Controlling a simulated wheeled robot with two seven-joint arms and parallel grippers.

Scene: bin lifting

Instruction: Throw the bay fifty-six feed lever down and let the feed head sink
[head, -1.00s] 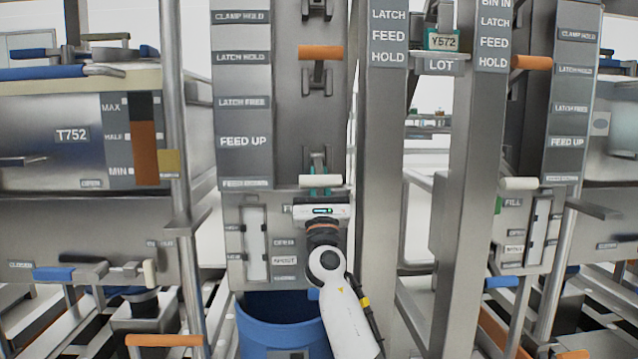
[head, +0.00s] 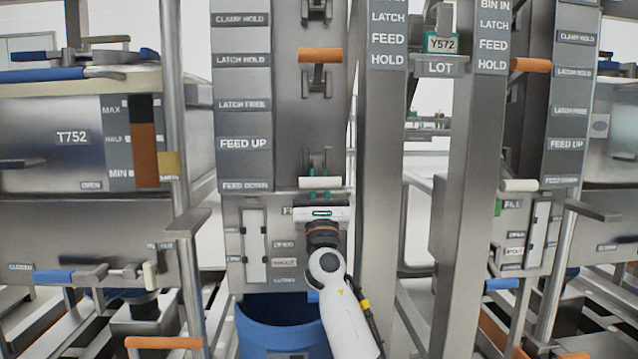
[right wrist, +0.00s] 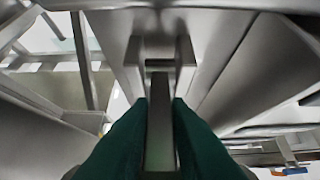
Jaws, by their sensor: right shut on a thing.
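The feed lever with a white grip bar (head: 320,183) is on the middle grey post, level with the FEED DOWN label (head: 245,186) and below FEED UP (head: 245,144). My right gripper (head: 322,190) is at this lever, its green fingers just by the white bar. In the right wrist view the green fingers (right wrist: 160,130) are shut on a flat grey metal bar (right wrist: 160,125), which runs up to a bracket on the post. No bay number is readable, and I cannot make out the feed head. My left gripper is not in view.
An orange lever (head: 320,55) sits higher on the same post, level with LATCH HOLD. A blue bin (head: 265,330) stands below my right arm. Grey posts and a similar bay with a white bar (head: 519,185) are to the right. A T752 hopper (head: 50,150) is at left.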

